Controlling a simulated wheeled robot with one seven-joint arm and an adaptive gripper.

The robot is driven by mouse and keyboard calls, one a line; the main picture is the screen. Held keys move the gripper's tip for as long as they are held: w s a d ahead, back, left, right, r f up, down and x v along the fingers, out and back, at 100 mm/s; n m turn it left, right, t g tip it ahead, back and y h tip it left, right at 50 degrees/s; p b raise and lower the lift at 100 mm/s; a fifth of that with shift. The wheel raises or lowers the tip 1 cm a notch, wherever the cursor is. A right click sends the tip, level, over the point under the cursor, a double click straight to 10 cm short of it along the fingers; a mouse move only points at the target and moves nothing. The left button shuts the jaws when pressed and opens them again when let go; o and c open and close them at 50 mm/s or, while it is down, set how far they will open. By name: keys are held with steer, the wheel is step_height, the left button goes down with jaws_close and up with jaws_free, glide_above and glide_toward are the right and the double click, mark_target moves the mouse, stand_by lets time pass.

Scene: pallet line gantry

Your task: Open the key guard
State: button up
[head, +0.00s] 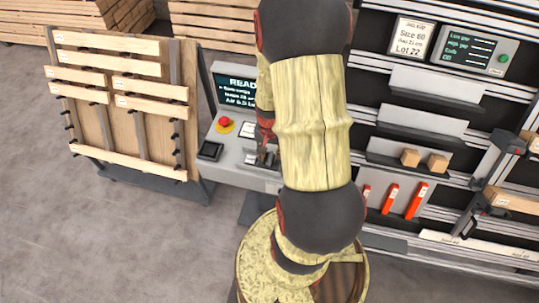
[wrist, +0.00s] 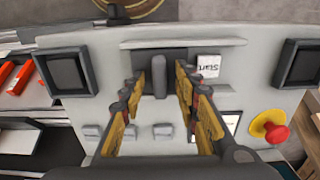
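The control console (head: 233,158) stands left of my arm in the head view, and its light grey panel (wrist: 100,60) fills most of the wrist view. A grey upright tab (wrist: 159,82) stands at a dark recess in the panel, beside a white "Start" label (wrist: 208,66). I cannot tell for certain whether this tab belongs to the key guard. My gripper (wrist: 160,73) is open, with one finger on each side of the tab and visible gaps to it. In the head view my gripper (head: 266,150) is over the console, partly hidden by my arm.
A red stop button (wrist: 276,132) on a yellow base and two dark square pads (wrist: 66,72) (wrist: 300,64) flank the recess. Several small grey keys (wrist: 163,131) sit nearby. The screen (head: 236,90) rises behind the console. A slatted wooden rack (head: 120,90) stands left, shelving right.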

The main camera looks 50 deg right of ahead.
mark_target(270, 157)
step_height(270, 157, up, 12)
stand_by(0.7)
stand_by(0.4)
